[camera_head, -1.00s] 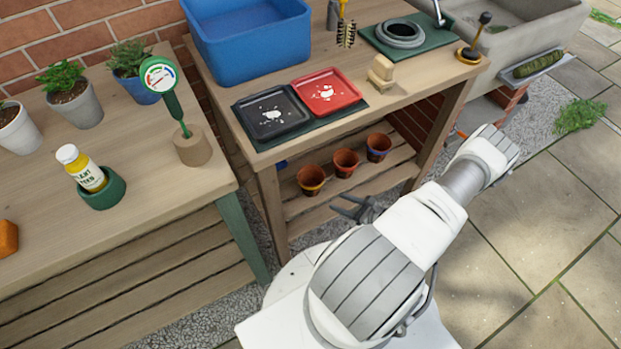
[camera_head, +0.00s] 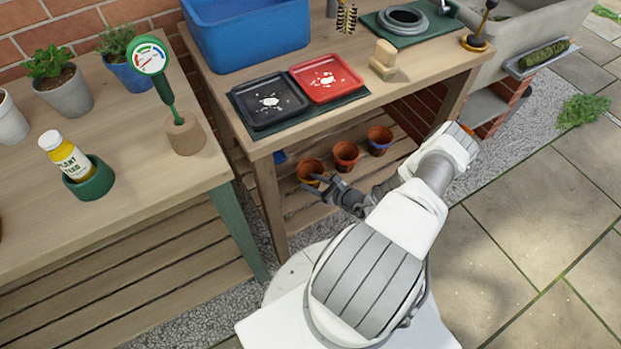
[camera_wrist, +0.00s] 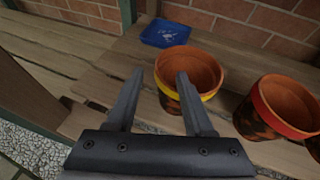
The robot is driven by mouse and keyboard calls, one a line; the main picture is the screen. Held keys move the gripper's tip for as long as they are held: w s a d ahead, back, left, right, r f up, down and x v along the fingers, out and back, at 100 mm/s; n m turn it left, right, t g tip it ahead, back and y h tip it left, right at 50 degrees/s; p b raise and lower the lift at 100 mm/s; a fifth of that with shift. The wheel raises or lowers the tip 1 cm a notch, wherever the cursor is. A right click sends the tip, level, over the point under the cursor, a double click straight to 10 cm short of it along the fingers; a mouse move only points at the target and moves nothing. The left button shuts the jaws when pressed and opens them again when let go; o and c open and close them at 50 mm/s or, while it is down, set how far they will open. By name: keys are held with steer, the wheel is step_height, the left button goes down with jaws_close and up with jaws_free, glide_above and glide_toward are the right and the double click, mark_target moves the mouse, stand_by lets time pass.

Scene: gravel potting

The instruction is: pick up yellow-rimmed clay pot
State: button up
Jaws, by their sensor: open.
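The yellow-rimmed clay pot (camera_wrist: 203,66) stands upright and empty on the lower shelf of the workbench, just ahead of my gripper in the wrist view. In the head view this pot (camera_head: 309,168) is the leftmost in a row of pots. My gripper (camera_wrist: 160,75) is open with nothing held. In the wrist view its left finger lies left of the pot and its right finger overlaps the pot's front. In the head view my gripper (camera_head: 322,183) is at the pot's near side. I cannot tell whether a finger touches it.
A red-rimmed pot (camera_wrist: 283,108) stands close to the right, with a blue-rimmed pot (camera_head: 379,141) beyond it. A small blue object (camera_wrist: 165,33) lies behind on the shelf. The workbench top (camera_head: 345,98) overhangs the shelf, and a bench leg (camera_head: 268,203) stands to the left.

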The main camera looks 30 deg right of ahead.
mark_target(299, 176)
steer(key=b+x, duration=0.2)
steer(key=x, duration=0.3)
steer(key=shift+r, duration=0.1)
jaws_close()
stand_by(1.2)
